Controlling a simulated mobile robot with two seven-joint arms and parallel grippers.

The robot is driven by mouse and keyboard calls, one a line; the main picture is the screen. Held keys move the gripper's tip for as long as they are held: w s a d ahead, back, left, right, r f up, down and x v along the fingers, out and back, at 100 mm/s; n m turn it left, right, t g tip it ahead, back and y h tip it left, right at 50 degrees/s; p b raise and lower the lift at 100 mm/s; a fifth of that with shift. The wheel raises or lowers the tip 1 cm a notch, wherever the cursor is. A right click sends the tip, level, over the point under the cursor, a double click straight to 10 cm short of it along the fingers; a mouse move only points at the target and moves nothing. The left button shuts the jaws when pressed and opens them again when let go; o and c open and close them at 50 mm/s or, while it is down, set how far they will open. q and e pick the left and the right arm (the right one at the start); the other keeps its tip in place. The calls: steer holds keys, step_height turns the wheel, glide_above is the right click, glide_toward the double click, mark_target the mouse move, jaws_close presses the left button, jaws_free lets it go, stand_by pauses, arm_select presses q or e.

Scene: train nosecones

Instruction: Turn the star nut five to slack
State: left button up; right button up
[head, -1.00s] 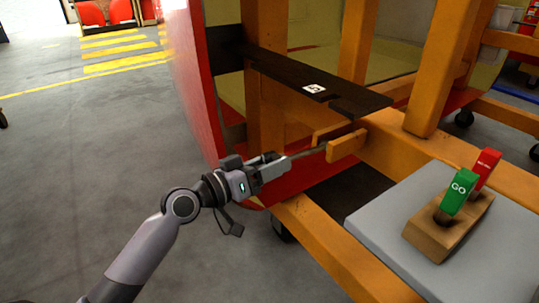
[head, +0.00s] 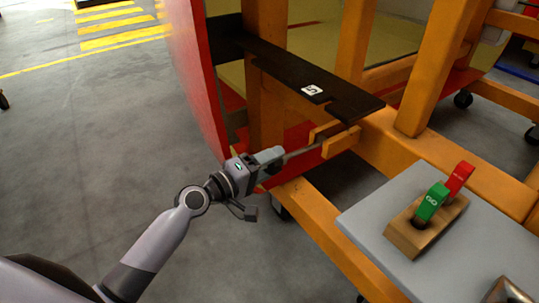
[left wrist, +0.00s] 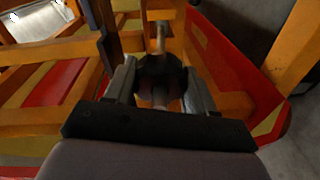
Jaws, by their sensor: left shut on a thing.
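The star nut (left wrist: 162,78) shows in the left wrist view as a dark, rounded knob on a metal rod (left wrist: 160,38). My left gripper (left wrist: 160,92) is shut on it, with one finger at each side. In the head view my left gripper (head: 274,160) is beside the orange frame, below the black plate (head: 290,74) that bears a white tag with a 5 (head: 312,90). There the rod (head: 303,152) runs from the gripper to an orange bracket (head: 340,142), and the gripper hides the nut.
The red curved shell (head: 192,75) rises left of the gripper. Orange beams (head: 325,235) stand around it. A grey panel (head: 385,235) at right carries a wooden block with green GO (head: 432,202) and red (head: 459,178) levers. Open floor (head: 100,150) lies left.

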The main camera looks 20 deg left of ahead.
arm_select(q)
steer(key=shift+s+d+n, duration=0.1)
steer(key=shift+d+n, duration=0.05)
steer(key=shift+n, duration=0.25)
steer(key=shift+f+n+p, duration=0.15)
steer(key=shift+n+p, duration=0.65)
steer(key=shift+n, duration=0.1)
steer(key=o, duration=1)
steer(key=shift+o, duration=0.2)
steer(key=v, duration=0.7)
steer(key=shift+b, duration=0.3)
